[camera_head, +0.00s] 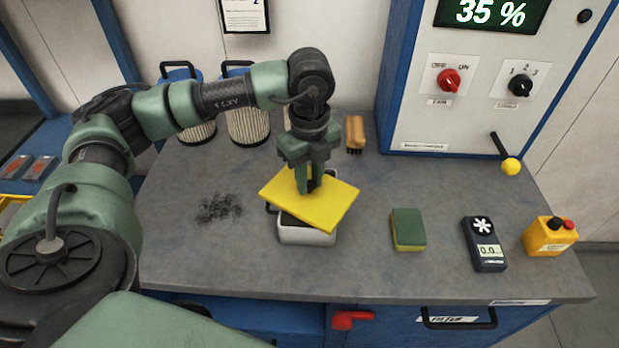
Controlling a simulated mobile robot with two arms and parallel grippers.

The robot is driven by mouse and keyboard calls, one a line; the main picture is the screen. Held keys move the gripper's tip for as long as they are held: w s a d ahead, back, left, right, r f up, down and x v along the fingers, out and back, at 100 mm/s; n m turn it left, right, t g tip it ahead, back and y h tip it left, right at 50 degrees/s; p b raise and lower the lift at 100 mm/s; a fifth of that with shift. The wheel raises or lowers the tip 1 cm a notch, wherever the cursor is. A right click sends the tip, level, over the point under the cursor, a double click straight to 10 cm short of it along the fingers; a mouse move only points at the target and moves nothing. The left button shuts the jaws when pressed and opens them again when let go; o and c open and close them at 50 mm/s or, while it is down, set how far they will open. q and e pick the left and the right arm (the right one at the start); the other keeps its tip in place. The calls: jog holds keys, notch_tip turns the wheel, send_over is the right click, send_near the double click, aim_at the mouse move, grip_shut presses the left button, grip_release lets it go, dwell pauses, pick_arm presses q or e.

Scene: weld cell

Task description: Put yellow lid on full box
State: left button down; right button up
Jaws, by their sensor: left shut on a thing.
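The yellow lid (335,207) is a flat square plate in the head view. My left gripper (309,188) points down and is shut on it near its middle. The lid is over the box (308,237), a small light-grey container with a dark opening or content showing under the lid's edge. Most of the box's inside is hidden by the lid. My right gripper is not in view.
A dark powder patch (219,207) lies left of the box. A green and yellow sponge (408,230), a dark meter (484,243) and a yellow button box (549,236) stand to the right. Filter cartridges (247,122) and a brush (355,133) are behind. A control cabinet (470,80) stands back right.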

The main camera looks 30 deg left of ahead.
pick_arm(q)
jog(key=c, duration=0.7)
grip_release()
jog(key=shift+r, duration=0.1)
jog(key=shift+r+p, duration=2.15)
jog(key=shift+r, duration=1.25)
grip_shut()
